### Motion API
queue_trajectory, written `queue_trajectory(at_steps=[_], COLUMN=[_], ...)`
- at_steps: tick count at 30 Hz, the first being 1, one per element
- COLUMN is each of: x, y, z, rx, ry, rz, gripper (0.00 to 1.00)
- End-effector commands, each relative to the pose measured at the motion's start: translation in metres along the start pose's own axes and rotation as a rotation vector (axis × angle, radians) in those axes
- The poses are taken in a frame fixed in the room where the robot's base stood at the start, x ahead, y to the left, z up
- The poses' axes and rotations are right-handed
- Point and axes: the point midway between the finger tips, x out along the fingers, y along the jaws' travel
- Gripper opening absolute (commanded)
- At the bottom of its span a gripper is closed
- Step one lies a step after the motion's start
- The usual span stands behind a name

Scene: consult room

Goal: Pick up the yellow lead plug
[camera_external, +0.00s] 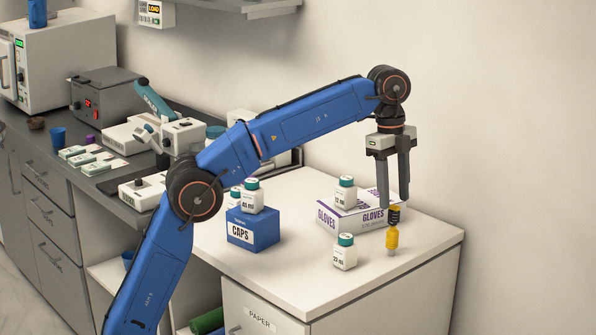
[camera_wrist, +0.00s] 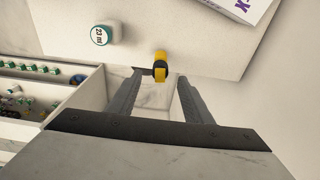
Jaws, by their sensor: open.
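The yellow lead plug (camera_external: 392,238) stands upright on the white counter top near its right end, with a black-ringed upper part. My gripper (camera_external: 393,205) points straight down from above, its fingertips at about the height of the plug's top. In the wrist view the plug (camera_wrist: 161,62) shows just beyond the fingertips, nearer the left finger, and my gripper (camera_wrist: 158,75) is open with nothing held. I cannot tell from these views whether a finger touches the plug.
A white bottle with a teal cap (camera_external: 344,252) stands left of the plug; its cap shows in the wrist view (camera_wrist: 101,35). A gloves box (camera_external: 335,219) with a bottle on top (camera_external: 345,192) lies behind. A blue caps box (camera_external: 252,231) is further left. The counter's front edge is close.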

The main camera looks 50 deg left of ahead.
Motion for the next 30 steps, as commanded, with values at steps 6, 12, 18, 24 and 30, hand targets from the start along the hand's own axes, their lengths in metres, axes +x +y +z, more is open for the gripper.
queue_trajectory(at_steps=[6, 12, 18, 24, 30], x=[0.016, 0.031, 0.050, 0.078, 0.092], y=[0.000, 0.001, 0.001, 0.001, 0.000], z=[0.002, 0.002, 0.002, 0.002, 0.002], rx=[0.000, -0.001, -0.001, 0.000, 0.000], ry=[-0.001, -0.001, -0.001, 0.000, 0.001], rz=[0.001, 0.002, 0.002, 0.001, 0.000], gripper=[0.46, 0.46, 0.46, 0.46, 0.46])
